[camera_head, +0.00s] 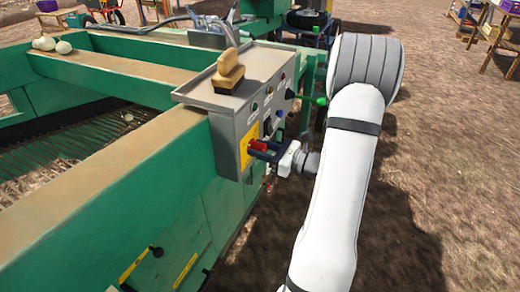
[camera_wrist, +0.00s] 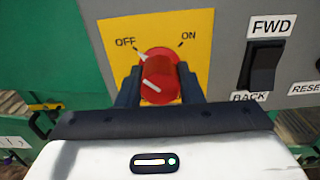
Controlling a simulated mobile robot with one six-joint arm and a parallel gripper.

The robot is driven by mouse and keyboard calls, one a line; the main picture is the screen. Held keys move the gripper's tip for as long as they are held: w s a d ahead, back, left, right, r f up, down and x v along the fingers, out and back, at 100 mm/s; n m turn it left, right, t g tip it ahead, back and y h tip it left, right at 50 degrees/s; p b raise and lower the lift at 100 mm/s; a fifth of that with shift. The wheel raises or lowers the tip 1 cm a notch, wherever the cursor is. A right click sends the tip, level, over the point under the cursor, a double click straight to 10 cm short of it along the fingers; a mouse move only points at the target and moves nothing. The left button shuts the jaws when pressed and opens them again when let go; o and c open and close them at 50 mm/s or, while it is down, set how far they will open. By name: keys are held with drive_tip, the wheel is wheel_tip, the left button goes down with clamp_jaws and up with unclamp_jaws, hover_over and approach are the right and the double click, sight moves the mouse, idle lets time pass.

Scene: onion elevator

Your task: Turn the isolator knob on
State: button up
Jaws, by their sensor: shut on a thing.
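The red isolator knob (camera_wrist: 160,82) sits on a yellow plate (camera_wrist: 112,28) marked OFF at left and ON at right. In the wrist view its white line tilts up toward OFF. The knob also shows in the head view (camera_head: 259,146), on the front of the grey control box. My gripper (camera_wrist: 159,85) is shut on the knob, with one dark finger on each side of it. In the head view my gripper (camera_head: 268,151) reaches the box from the right. The knob's lower part is hidden behind the gripper body.
A black FWD/BACK rocker switch (camera_wrist: 264,66) is close to the right of the knob. A wooden-handled brush (camera_head: 228,72) lies on top of the control box (camera_head: 222,138). The green machine frame (camera_head: 150,175) is to the left. Bare ground is open at right.

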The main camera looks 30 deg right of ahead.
drive_tip(key=shift+m+p, duration=0.3)
drive_tip(key=shift+p, duration=0.15)
drive_tip(key=m+p, duration=0.2)
drive_tip(key=p, duration=0.1)
drive_tip(key=shift+r+m+p, duration=0.2)
drive_tip(key=shift+m+p, duration=0.15)
drive_tip(key=shift+m, duration=0.05)
drive_tip(key=m+p, duration=0.5)
drive_tip(key=shift+s+m+p, duration=0.1)
drive_tip(key=shift+m+p, duration=0.2)
drive_tip(key=shift+p, duration=0.1)
drive_tip(key=m+p, duration=0.4)
drive_tip(key=shift+f, duration=0.1)
drive_tip(key=shift+f+m+p, duration=0.2)
drive_tip(key=shift+m+p, duration=1.25)
drive_tip(key=shift+m, duration=0.95)
drive_tip(key=o, duration=1)
drive_tip(key=shift+c, duration=0.2)
